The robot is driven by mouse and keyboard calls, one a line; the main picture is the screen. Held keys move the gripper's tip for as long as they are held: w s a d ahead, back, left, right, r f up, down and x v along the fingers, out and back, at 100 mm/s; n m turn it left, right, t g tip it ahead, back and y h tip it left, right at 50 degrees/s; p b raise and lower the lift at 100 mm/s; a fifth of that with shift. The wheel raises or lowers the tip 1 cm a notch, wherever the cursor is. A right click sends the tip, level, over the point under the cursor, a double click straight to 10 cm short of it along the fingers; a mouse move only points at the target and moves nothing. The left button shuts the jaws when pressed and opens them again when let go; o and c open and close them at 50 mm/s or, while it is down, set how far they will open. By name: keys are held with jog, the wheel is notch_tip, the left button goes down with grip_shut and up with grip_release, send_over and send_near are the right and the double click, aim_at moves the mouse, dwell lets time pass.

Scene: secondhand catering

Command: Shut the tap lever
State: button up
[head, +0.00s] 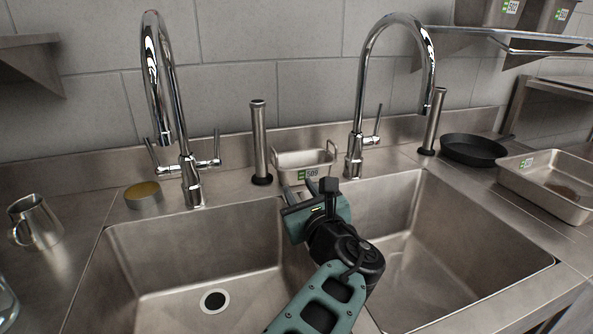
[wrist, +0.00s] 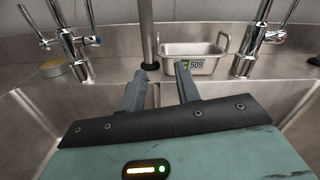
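The left chrome tap (head: 187,165) has a tilted lever on its left (head: 152,156) and an upright lever on its right (head: 216,149). The right chrome tap (head: 355,140) has one lever (head: 377,127) on its right side, standing nearly upright. No water shows from either spout. In the wrist view, the left tap (wrist: 68,45) has a blue-marked lever end (wrist: 97,40), and the right tap (wrist: 247,50) is at upper right. My gripper (head: 301,188) is over the divider between the basins, between the two taps, touching neither lever. Its fingers (wrist: 160,82) are apart and empty.
A labelled metal pan (head: 304,162) and a dark-based upright tube (head: 260,150) stand behind my gripper. A second tube (head: 433,120), black pan (head: 473,150) and steel tray (head: 545,185) are right. A tin (head: 144,201) and jug (head: 36,222) are left. Both basins look empty.

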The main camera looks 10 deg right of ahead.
jog(key=p, duration=0.2)
send_near(277, 155)
jog(key=w, duration=0.5)
jog(key=shift+a+f, duration=0.2)
jog(key=shift+a, duration=0.15)
jog(key=w, duration=0.2)
jog(key=w+a+p, duration=0.1)
jog(key=w, duration=0.1)
jog(key=shift+r, duration=0.15)
jog(key=shift+w+a, duration=0.2)
jog(key=shift+w, duration=0.4)
grip_shut()
